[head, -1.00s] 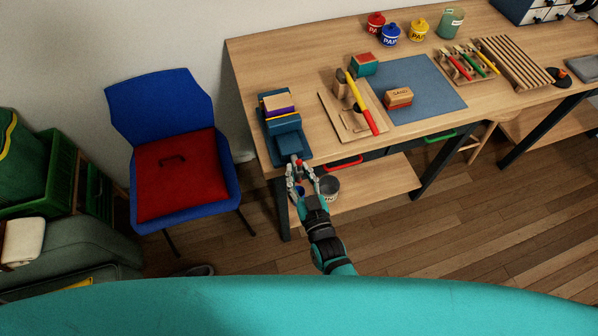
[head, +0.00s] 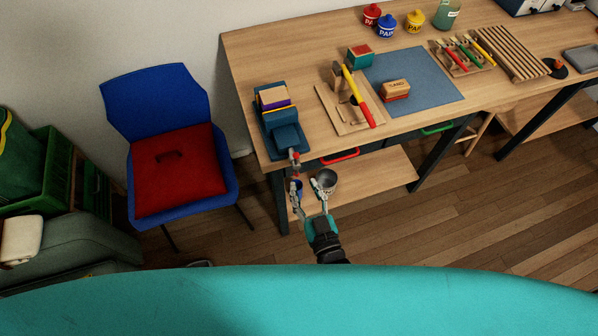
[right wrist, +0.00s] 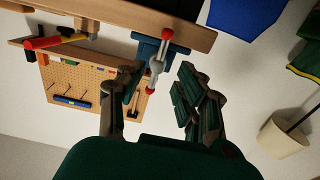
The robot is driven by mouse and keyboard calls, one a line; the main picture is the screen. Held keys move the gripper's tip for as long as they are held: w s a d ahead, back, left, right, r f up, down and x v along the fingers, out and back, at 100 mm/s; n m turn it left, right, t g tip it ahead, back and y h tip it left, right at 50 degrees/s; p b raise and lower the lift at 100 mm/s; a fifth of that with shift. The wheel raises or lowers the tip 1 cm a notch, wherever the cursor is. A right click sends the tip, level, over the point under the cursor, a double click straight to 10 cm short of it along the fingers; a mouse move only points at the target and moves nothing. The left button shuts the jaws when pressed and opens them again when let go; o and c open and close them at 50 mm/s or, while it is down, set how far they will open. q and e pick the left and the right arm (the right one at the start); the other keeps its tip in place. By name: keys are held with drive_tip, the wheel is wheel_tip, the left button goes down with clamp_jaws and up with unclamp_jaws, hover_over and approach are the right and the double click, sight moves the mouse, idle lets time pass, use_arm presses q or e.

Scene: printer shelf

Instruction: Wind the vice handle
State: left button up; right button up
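The blue vice (head: 284,135) sits at the left front corner of the workbench, with several coloured blocks in its jaws. Its handle (head: 294,161), a grey bar with red ball ends, sticks out at the front edge. In the right wrist view the handle (right wrist: 157,62) stands steeply, slightly tilted, in front of the vice (right wrist: 147,49). My right gripper (head: 308,184) is open and empty, just below and in front of the handle. In the right wrist view the handle's lower red end appears between the spread fingers (right wrist: 155,82). My left gripper is not in view.
A blue chair (head: 155,95) with a red cushion (head: 178,168) stands left of the workbench (head: 320,60). A hammer (head: 357,95) lies on a board. The floor at right is clear.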

drive_tip(key=v, duration=0.5)
idle(0.4)
